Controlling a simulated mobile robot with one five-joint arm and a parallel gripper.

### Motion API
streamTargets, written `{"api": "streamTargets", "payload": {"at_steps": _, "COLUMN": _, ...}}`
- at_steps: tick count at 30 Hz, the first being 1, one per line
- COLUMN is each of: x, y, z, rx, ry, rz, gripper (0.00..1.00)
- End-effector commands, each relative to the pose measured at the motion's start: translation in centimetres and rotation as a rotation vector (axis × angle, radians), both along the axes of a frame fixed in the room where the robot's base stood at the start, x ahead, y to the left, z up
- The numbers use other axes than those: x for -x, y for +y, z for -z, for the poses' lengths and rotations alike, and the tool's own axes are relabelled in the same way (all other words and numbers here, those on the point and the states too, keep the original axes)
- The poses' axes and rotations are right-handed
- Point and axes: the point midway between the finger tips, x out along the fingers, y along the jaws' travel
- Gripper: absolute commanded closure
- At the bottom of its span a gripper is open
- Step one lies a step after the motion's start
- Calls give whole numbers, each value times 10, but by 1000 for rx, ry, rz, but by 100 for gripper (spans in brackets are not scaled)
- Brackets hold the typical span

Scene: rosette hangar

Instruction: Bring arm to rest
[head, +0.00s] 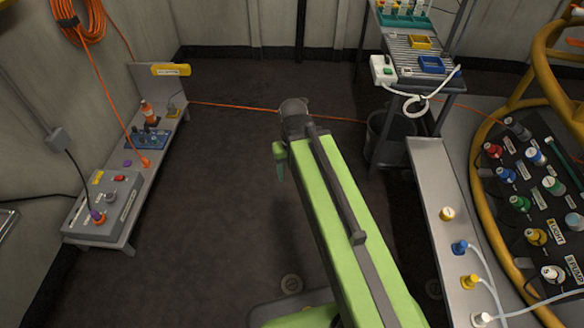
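My green arm reaches from the bottom of the head view up to a dark grey joint near the middle, over the dark floor. A small green part that seems to belong to my gripper (280,162) hangs down at the left of the arm's far end. Its fingertips cannot be made out, so I cannot tell whether it is open or shut. Nothing is seen held in it. The arm hides the floor beneath it.
A low grey bench (128,232) with control boxes stands at the left. An orange cable (232,106) crosses the floor. At the right are a shelf cart (412,62), a bin (392,132), a narrow bench (436,172) with plugs, and a yellow-railed connector panel (520,178). Floor left of my arm is clear.

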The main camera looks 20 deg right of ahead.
Motion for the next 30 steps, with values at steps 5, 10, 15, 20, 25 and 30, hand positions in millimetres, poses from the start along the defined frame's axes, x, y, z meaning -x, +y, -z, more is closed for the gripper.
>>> {"api": "streamTargets", "payload": {"at_steps": 5, "x": 0, "y": 0, "z": -25, "rx": 0, "ry": 0, "rz": 0, "gripper": 40}}
{"api": "streamTargets", "payload": {"at_steps": 10, "x": 0, "y": 0, "z": -94, "rx": 0, "ry": 0, "rz": -1, "gripper": 40}}
{"api": "streamTargets", "payload": {"at_steps": 15, "x": 0, "y": 0, "z": -180, "rx": 0, "ry": 0, "rz": -2, "gripper": 40}}
{"api": "streamTargets", "payload": {"at_steps": 20, "x": 0, "y": 0, "z": -258, "rx": 0, "ry": 0, "rz": -3, "gripper": 40}}
{"api": "streamTargets", "payload": {"at_steps": 25, "x": 0, "y": 1, "z": -332, "rx": 0, "ry": 0, "rz": -4, "gripper": 40}}
{"api": "streamTargets", "payload": {"at_steps": 30, "x": 0, "y": 1, "z": -351, "rx": 0, "ry": 0, "rz": -4, "gripper": 40}}
